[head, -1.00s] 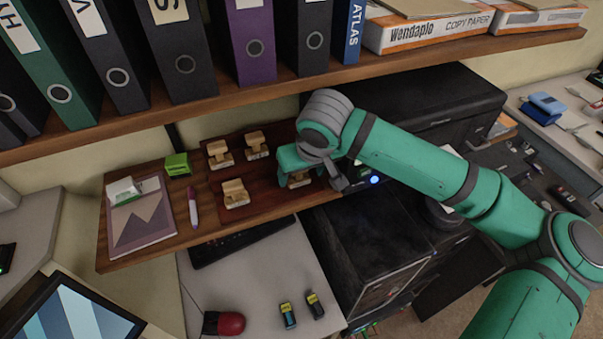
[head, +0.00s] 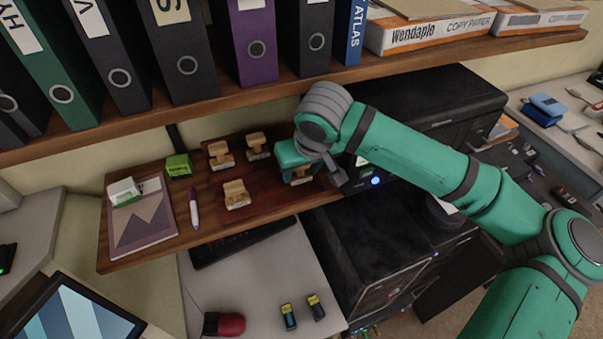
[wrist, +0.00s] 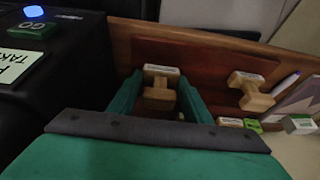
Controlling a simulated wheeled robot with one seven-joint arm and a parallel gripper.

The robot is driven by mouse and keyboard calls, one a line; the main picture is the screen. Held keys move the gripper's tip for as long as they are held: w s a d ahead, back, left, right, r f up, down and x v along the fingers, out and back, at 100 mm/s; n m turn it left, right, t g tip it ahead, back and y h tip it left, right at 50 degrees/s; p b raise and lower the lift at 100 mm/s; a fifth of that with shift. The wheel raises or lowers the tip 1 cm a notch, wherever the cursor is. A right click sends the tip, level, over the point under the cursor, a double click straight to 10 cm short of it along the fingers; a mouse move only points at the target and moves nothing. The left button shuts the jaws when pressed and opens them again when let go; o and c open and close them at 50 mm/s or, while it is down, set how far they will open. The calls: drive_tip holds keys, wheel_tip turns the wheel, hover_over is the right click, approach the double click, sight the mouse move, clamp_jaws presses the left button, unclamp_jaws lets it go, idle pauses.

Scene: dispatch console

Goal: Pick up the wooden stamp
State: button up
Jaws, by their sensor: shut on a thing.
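A wooden stamp (head: 301,179) is in my gripper (head: 297,171), at the right end of the dark red mat on the wooden shelf board. In the wrist view the same stamp (wrist: 160,88) sits between the two green fingers, and the gripper (wrist: 160,98) is shut on it. My wrist hides part of this stamp in the head view. I cannot tell whether its base is clear of the mat. Three more wooden stamps stand to the left: one at the back left (head: 220,155), one at the back right (head: 257,146) and one in front (head: 236,194).
A green block-like item (head: 179,165), a pen (head: 194,208) and a notebook (head: 142,222) lie on the board's left part. The upper shelf (head: 200,102) with binders hangs above. A black printer (head: 430,110) stands close on the right. A keyboard (head: 240,243) lies below.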

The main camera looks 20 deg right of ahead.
drive_tip(key=s+d+r, duration=0.6)
drive_tip(key=s+r, duration=0.5)
drive_tip(key=s, duration=0.1)
drive_tip(key=shift+s+d+r, duration=0.2)
drive_tip(key=shift+d, duration=0.1)
drive_tip(key=shift+o, duration=0.9)
